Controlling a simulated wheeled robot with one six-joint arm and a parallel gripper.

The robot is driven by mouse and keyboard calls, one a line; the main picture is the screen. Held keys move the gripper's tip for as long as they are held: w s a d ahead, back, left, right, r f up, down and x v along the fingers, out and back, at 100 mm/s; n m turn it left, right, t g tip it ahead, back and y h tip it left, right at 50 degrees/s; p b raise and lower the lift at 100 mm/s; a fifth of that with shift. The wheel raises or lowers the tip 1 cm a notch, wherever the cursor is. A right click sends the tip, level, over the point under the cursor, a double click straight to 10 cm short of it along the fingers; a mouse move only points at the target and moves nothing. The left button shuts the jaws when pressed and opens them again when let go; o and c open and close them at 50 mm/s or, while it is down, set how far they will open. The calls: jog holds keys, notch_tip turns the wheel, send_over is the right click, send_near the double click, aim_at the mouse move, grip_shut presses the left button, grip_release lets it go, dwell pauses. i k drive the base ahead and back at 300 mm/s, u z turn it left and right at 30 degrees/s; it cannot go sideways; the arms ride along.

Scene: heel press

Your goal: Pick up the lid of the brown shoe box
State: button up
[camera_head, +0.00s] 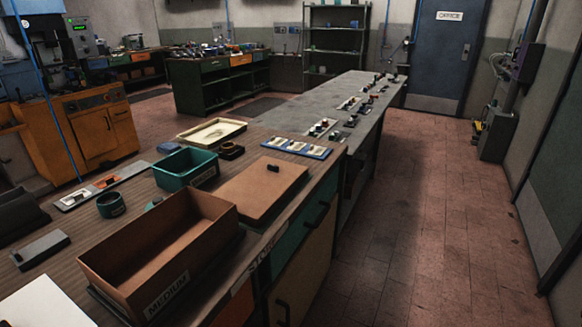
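The brown shoe box (162,258) stands open and empty on the near wooden bench top, with a label reading "MEDIUM" on its near end. Its inside walls and floor show. A flat brown lid (255,192) with a small dark knob lies on the bench just beyond and to the right of the box, near the bench's right edge. The lid is apart from the box's opening. My gripper is not in view.
A teal bin (186,169) stands behind the box, with a cream tray (211,131) and a blue-edged board (297,147) farther back. A small dark green cup (111,205) and a grey block (40,250) are at left. Open floor (410,220) lies right of the bench.

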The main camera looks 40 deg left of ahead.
aim_at(259, 190)
jog(key=i, duration=2.1)
jog(key=u, duration=3.85)
jog(key=i, duration=1)
